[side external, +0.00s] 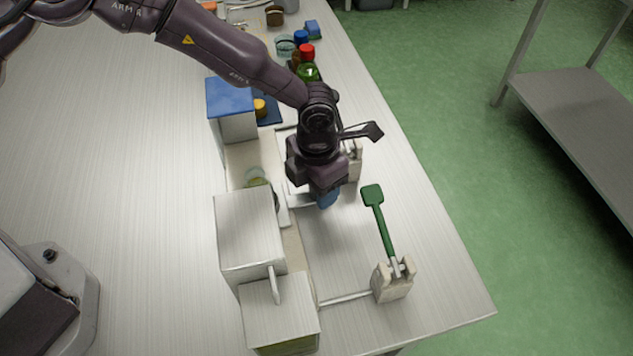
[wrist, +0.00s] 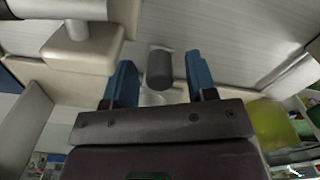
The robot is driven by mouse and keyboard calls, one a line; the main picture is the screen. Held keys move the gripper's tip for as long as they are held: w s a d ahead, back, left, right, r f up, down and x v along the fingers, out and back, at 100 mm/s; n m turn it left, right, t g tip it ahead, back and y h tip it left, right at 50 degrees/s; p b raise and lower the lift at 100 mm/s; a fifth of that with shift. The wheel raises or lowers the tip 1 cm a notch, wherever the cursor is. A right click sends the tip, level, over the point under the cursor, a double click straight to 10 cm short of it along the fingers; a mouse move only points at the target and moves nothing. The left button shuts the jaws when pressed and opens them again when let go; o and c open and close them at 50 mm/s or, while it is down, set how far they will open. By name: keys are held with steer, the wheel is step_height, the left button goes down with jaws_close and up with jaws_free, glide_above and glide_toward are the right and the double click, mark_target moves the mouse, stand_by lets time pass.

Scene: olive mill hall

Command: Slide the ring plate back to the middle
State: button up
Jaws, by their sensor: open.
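My gripper (side external: 328,198) points down over the middle of the bench device, its blue fingertips partly hidden by my wrist. In the wrist view my gripper (wrist: 162,80) is open, with one blue finger on each side of a dark grey upright knob (wrist: 159,68). A gap shows between the knob and each finger. A pale plate (side external: 284,216) lies in the device's track left of my gripper, beside a small round glass-like piece (side external: 257,178). I cannot tell for sure that this is the ring plate; much of that spot is hidden.
White box housings (side external: 250,235) stand left of the track, and a blue-topped box (side external: 230,97) is behind. Bottles (side external: 307,66) stand farther back. The right table edge is close by.

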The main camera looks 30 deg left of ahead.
steer(key=shift+r, duration=0.1)
step_height(320, 180, up, 13)
stand_by(0.4)
